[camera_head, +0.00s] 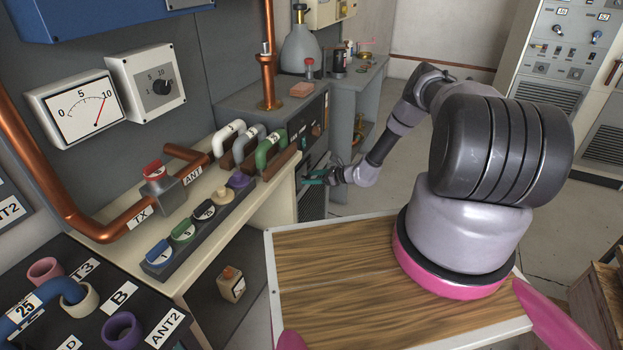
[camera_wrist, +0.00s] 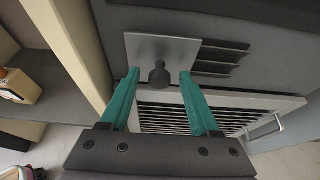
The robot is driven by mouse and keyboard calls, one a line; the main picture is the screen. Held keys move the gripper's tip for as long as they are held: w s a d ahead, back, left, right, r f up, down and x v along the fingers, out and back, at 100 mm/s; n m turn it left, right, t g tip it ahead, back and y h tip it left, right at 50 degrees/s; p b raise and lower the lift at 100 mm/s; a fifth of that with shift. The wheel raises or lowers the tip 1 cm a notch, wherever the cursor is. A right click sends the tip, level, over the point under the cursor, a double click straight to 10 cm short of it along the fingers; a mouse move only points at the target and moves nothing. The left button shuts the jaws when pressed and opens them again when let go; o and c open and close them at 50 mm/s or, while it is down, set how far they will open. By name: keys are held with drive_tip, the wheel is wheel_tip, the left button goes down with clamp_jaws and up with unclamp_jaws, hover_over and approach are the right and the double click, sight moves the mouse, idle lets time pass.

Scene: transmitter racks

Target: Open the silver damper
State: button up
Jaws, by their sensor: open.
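The silver damper (camera_wrist: 143,51) is a flat plate with a dark round knob (camera_wrist: 158,76) on the cabinet front in the wrist view. Several dark slots show uncovered to the right of the plate. My gripper (camera_wrist: 160,74) is open, with one teal finger on each side of the knob. The knob lies between the fingertips, and a gap shows on both sides. In the head view my gripper (camera_head: 314,181) is at the cabinet front beyond the bench, and I cannot make out the damper there.
A louvred grille with a pale frame (camera_wrist: 265,101) and a bar handle (camera_wrist: 264,128) lies below the damper. A cream panel edge (camera_wrist: 75,50) stands to the left.

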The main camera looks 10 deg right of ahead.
clamp_jaws()
idle(1.4)
